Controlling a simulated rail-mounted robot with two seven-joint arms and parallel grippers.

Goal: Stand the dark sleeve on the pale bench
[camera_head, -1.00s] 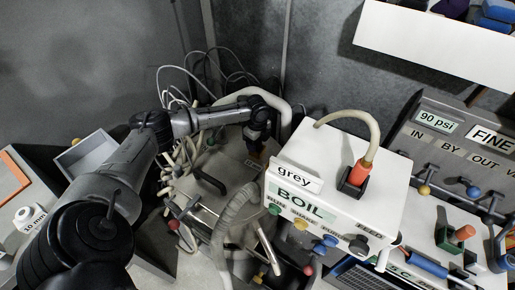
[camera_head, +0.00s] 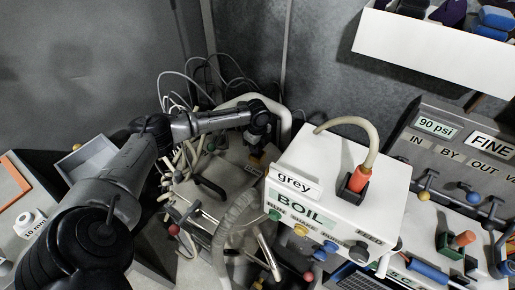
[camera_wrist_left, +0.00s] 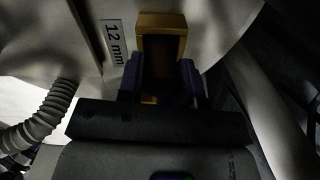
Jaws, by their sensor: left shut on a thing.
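My left gripper (camera_head: 257,146) is over a pale grey top (camera_head: 226,163), left of the white box marked BOIL. In the left wrist view its two bluish fingers (camera_wrist_left: 161,80) are shut on the sides of a brown, hollow, box-shaped piece (camera_wrist_left: 162,19), which I take for the dark sleeve. Its open side faces the camera, and its inside and lower part are dark. In the head view the gripper mostly hides the piece. I cannot tell whether it touches the surface, nor which pale surface is the bench. My right gripper is not in view.
The white BOIL box (camera_head: 345,181) with an orange plug (camera_head: 358,177) stands close right. A ribbed hose (camera_head: 232,222) and a black handle (camera_head: 208,187) are in front. Pale cables (camera_head: 185,150) crowd the left. A "12 mm" label (camera_wrist_left: 114,42) lies beside the gripper.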

